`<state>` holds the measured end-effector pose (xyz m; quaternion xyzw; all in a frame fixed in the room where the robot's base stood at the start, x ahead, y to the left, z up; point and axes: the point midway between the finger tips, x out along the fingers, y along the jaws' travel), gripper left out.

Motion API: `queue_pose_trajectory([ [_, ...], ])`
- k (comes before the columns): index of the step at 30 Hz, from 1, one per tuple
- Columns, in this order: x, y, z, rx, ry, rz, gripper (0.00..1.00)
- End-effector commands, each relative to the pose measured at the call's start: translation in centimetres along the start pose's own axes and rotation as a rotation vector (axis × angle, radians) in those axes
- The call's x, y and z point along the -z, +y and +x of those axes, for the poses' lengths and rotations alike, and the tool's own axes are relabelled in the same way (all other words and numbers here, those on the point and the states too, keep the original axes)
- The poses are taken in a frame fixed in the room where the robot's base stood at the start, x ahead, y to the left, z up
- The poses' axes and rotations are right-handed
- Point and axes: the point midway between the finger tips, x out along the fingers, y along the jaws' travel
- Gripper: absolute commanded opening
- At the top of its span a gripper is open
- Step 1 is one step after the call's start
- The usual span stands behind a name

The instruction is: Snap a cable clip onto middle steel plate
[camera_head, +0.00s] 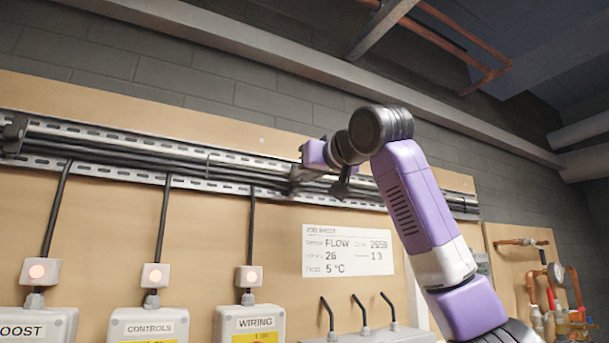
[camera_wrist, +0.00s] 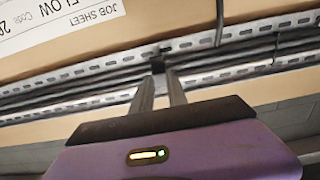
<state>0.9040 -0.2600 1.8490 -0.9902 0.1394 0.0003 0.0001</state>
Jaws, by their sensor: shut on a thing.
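My gripper (camera_wrist: 160,82) is shut on a small dark cable clip (camera_wrist: 158,58), held between the fingertips. In the wrist view the clip overlaps the black cable bundle (camera_wrist: 92,90) and the slotted steel plate; I cannot tell whether it is seated or only touching. Slotted steel plate (camera_head: 104,168) shows along the run, above and below the cables. Which section is the middle plate is unclear.
A dark clip-like piece (camera_head: 14,136) sits at the left end of the run. Black drop cables (camera_head: 163,232) hang to lit switch boxes (camera_head: 154,275). A job sheet (camera_head: 347,251) is below my wrist. Copper pipes and a gauge (camera_head: 555,273) are at the right.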

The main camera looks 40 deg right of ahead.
Motion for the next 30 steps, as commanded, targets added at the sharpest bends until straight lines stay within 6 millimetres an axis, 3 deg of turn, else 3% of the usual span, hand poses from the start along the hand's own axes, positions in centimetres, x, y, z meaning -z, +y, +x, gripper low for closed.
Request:
queue_pose_trajectory([
  [19,0.02,0.02,0.64,-0.001,0.001,0.001,0.00],
  [20,0.04,0.03,0.62,-0.001,0.001,0.000,0.24],
  [22,0.04,0.02,0.62,-0.001,0.001,0.000,0.36],
  [30,0.03,0.01,0.60,0.000,0.001,0.000,0.36],
])
